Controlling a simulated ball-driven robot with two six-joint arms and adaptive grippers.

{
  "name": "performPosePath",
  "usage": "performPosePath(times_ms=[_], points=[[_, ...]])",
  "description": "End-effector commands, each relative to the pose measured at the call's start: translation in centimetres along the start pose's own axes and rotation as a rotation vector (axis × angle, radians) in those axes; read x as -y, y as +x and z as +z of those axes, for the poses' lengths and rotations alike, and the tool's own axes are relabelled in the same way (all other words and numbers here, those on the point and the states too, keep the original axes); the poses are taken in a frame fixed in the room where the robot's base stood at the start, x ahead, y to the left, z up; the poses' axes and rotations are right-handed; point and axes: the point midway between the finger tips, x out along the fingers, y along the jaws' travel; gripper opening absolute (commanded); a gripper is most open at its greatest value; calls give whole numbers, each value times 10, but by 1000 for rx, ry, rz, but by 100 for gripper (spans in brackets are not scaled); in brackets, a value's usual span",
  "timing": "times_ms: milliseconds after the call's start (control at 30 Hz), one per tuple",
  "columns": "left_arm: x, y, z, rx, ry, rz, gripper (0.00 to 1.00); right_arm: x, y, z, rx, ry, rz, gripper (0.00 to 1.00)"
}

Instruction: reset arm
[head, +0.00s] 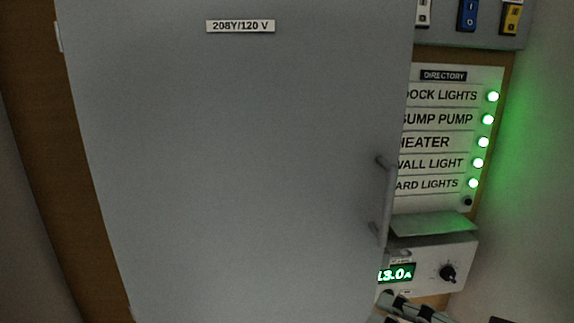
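A large grey panel door (235,160) labelled 208Y/120 V fills most of the head view. It looks shut, with a grey bar handle (386,205) on its right side. Grey and black jointed parts, which look like part of my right gripper (412,308), show at the bottom edge below the meter box. They are cut off by the frame, so I cannot tell whether the fingers are open or shut, or whether they hold anything. My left gripper is not in view.
Right of the door is a directory board (440,140) with several lit green lamps, partly hidden by the door. Below it is a meter box (430,258) with a green 13.0A display and black knob. Coloured switches (467,15) sit at the top right. A wooden backboard (45,150) shows left.

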Motion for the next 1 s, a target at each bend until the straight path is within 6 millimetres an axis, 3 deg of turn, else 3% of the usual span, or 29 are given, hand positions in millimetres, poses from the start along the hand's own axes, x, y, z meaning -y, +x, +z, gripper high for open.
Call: performPosePath(times_ms=[33,100,200,400,600,867,1000], points=[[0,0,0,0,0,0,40,-7,-8,19,84,-122,85,48],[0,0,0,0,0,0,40,-24,-24,37,189,-265,216,48],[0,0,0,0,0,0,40,-48,-49,48,298,-406,390,48],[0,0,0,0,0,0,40,-83,-106,50,440,-557,696,48],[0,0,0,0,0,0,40,-100,-169,39,527,-617,982,48],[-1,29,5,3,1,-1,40,-195,-135,69,558,-594,1003,48],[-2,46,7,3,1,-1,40,-255,-118,92,573,-580,1009,48]])
